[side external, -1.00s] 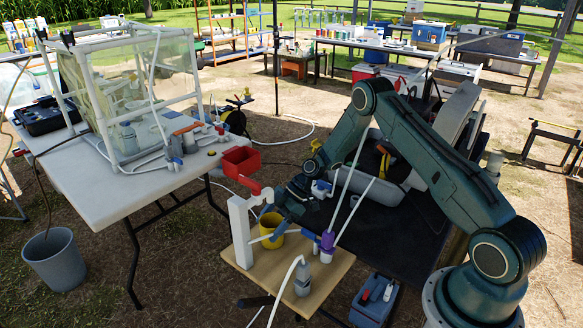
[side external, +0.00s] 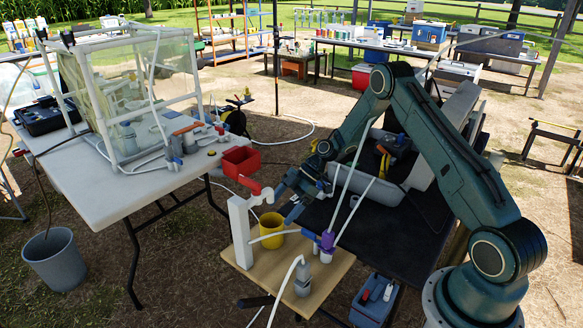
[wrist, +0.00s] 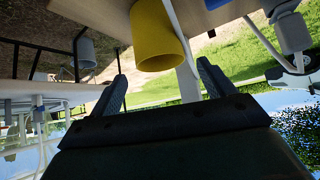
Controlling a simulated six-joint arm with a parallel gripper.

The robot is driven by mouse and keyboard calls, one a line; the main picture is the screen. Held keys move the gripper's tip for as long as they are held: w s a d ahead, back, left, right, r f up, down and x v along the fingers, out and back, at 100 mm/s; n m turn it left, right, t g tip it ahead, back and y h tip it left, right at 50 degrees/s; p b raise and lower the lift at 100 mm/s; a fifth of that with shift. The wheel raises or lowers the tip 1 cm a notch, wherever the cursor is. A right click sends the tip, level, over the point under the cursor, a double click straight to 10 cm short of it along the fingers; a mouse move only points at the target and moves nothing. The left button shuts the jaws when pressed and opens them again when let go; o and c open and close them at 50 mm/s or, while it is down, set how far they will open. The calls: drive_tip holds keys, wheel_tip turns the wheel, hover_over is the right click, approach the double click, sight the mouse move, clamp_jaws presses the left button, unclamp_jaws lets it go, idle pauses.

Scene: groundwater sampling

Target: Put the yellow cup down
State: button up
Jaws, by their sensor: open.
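The yellow cup (side external: 271,233) stands upright on the wooden board (side external: 322,279), beside the white post with the red handle (side external: 249,186). A pale tube crosses in front of the cup. My gripper (side external: 285,204) is open and empty, just above and to the right of the cup's rim. In the wrist view the cup (wrist: 157,36) hangs at the top of the tilted picture, beyond the two spread fingers (wrist: 162,70). A gap shows between the fingers and the cup.
A purple-topped fitting with tubes (side external: 327,243) and a grey bottle (side external: 302,278) stand on the board near the cup. A blue box (side external: 374,298) is below right.

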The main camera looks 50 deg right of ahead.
drive_tip(key=shift+v, duration=2.9)
drive_tip(key=shift+r, duration=0.1)
drive_tip(key=s+a+r+m+h, duration=0.2)
drive_tip(key=s+a+r, duration=0.1)
drive_tip(key=r, duration=0.4)
drive_tip(key=s+a+r+m+h, duration=0.1)
drive_tip(key=s+a+r+m, duration=0.15)
drive_tip(key=r, duration=0.45)
drive_tip(key=s+a+r+m+h, duration=0.1)
drive_tip(key=s+a+r+h, duration=0.1)
drive_tip(key=s+a+r, duration=0.35)
drive_tip(key=s+r+m+t+h, duration=0.1)
drive_tip(key=s+r+m, duration=0.2)
drive_tip(key=s, duration=0.7)
drive_tip(key=s+r+m+t+h, duration=0.1)
drive_tip(key=s+m, duration=0.4)
drive_tip(key=s, duration=0.5)
wheel_tip(320, 180, up, 3)
drive_tip(key=shift+a+f+h, duration=0.15)
drive_tip(key=shift+f+h, duration=0.05)
drive_tip(key=shift+h, duration=0.5)
